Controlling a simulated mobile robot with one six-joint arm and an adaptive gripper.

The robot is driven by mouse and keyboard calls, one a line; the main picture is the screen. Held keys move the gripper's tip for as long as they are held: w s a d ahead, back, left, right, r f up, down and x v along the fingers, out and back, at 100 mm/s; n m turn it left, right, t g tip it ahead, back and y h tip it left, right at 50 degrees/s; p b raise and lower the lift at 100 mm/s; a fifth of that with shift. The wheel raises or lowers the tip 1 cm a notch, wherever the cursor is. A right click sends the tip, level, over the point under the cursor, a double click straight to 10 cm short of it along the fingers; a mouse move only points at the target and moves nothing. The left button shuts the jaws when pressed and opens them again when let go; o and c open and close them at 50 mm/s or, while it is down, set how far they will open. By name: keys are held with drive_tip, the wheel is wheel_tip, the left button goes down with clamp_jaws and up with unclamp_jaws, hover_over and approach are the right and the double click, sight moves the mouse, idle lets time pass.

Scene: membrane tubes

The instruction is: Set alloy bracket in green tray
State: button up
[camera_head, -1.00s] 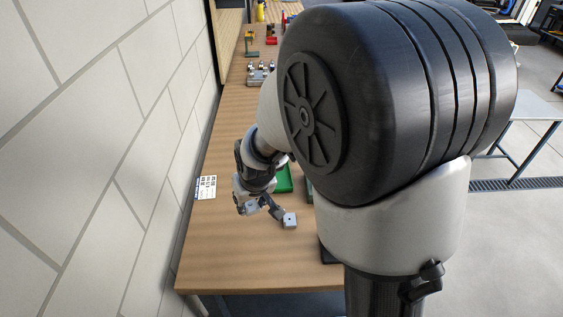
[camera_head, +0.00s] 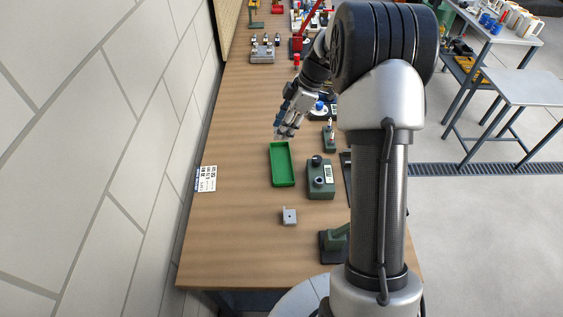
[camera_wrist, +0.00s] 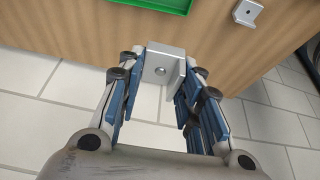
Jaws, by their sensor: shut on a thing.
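My gripper (camera_head: 279,134) is shut on a grey metal angle bracket, the alloy bracket. In the wrist view the bracket (camera_wrist: 158,68) sits between the fingertips of my gripper (camera_wrist: 165,76), with a round hole in its face. The green tray (camera_head: 281,184) is a shallow rectangular tray on the wooden bench. In the head view my gripper shows at the tray's far end, apparently above the bench; the exact height is unclear. The tray's edge (camera_wrist: 150,4) shows at the top of the wrist view. The visible tray floor looks empty.
A second grey bracket (camera_head: 290,216) stands on the bench nearer than the tray. A dark green box with knobs (camera_head: 320,180) stands right of the tray. A printed card (camera_head: 206,179) lies by the wall.

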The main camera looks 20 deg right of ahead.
drive_tip(key=shift+d+f, duration=0.1)
drive_tip(key=shift+f, duration=0.05)
wheel_tip(320, 180, down, 19)
drive_tip(key=b, duration=0.3)
drive_tip(key=shift+w+f+b, duration=0.1)
drive_tip(key=shift+f+b, duration=0.1)
drive_tip(key=shift+b, duration=0.1)
drive_tip(key=shift+f, duration=0.1)
drive_tip(key=shift+f, duration=0.1)
drive_tip(key=o, duration=0.9)
drive_tip(key=shift+c, duration=0.2)
